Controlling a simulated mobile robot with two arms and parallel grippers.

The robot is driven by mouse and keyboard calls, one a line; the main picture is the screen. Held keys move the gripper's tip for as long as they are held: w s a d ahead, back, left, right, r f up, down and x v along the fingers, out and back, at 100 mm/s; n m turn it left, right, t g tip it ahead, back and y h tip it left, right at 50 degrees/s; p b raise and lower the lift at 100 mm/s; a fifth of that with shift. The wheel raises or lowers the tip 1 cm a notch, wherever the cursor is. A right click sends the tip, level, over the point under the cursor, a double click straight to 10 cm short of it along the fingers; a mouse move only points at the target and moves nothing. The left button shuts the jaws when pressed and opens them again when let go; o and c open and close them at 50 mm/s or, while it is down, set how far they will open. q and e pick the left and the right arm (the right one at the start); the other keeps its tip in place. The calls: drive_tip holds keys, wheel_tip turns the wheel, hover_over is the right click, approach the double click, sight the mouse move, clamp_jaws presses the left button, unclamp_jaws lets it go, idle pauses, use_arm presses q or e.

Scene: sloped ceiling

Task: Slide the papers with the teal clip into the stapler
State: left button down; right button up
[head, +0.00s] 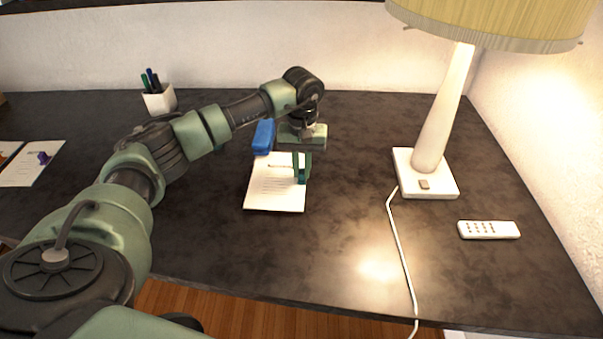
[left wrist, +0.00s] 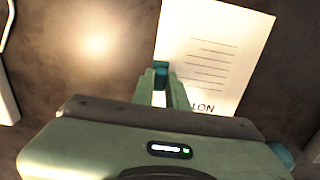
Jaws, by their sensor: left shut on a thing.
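The white papers with printed lines (head: 274,190) lie on the dark desk in the head view and also show in the left wrist view (left wrist: 215,45). The teal clip (left wrist: 160,70) is at their edge, between my left gripper's fingertips. My left gripper (head: 302,178) points down at the papers' right side and is shut on the clip. The blue stapler (head: 264,137) is just beyond the papers' far left corner, partly behind the papers or gripper; I cannot tell whether they touch. My right gripper is not in view.
A lamp (head: 430,165) with a trailing cord (head: 400,250) and a white remote (head: 488,229) are on the right. A pen cup (head: 159,99) stands at the back left. Other papers (head: 28,168) with a purple clip (head: 43,158) lie far left. The desk front is clear.

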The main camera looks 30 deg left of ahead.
use_arm(q)
drive_tip(key=shift+w, duration=0.1)
drive_tip(key=c, duration=1.3)
unclamp_jaws()
drive_tip(key=shift+c, duration=0.2)
wheel_tip(320, 180, up, 8)
drive_tip(key=shift+f+b, duration=0.1)
drive_tip(key=shift+b, duration=0.4)
